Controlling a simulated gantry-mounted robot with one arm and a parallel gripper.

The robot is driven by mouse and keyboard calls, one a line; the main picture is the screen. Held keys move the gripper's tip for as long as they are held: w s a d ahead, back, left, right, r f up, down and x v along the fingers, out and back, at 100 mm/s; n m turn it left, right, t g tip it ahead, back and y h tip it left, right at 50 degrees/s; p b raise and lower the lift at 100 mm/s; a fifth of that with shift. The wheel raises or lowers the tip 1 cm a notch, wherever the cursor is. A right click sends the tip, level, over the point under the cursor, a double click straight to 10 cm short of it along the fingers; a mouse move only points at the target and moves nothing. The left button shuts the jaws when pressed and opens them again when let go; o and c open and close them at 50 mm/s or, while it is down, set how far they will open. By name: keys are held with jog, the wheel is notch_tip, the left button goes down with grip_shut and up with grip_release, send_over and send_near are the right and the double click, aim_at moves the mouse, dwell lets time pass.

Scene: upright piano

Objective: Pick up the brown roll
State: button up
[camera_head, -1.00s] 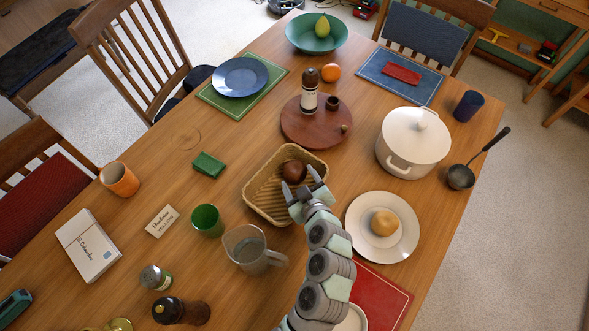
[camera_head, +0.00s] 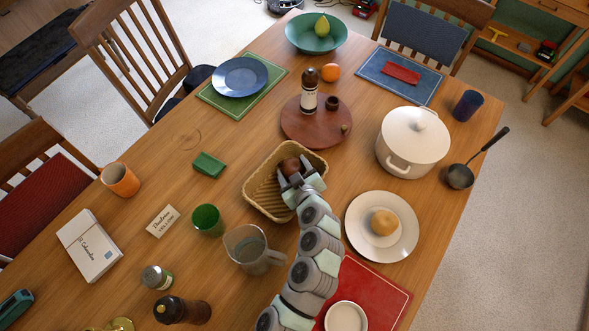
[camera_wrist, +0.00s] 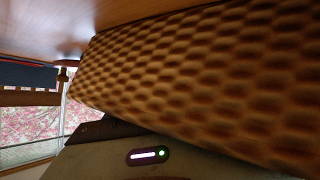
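The brown roll (camera_head: 290,165) is dark and round and lies in the far part of a woven tan basket (camera_head: 262,190) on the wooden table. My gripper (camera_head: 296,172) reaches into the basket from the near right side. Its two fingers are spread apart at the near side of the roll, and they partly hide it. I cannot tell whether they touch it. In the wrist view the woven basket wall (camera_wrist: 200,75) fills most of the picture at close range; the roll and the fingertips do not show there.
A white plate (camera_head: 354,240) with a lighter bun (camera_head: 384,222) and a white lidded pot (camera_head: 413,142) stand right of the basket. A round wooden board (camera_head: 300,130) with a bottle lies behind.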

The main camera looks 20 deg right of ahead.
jog(key=shift+s+f, duration=0.1)
jog(key=shift+f, duration=0.15)
jog(key=c, duration=0.5)
jog(key=shift+r, duration=0.1)
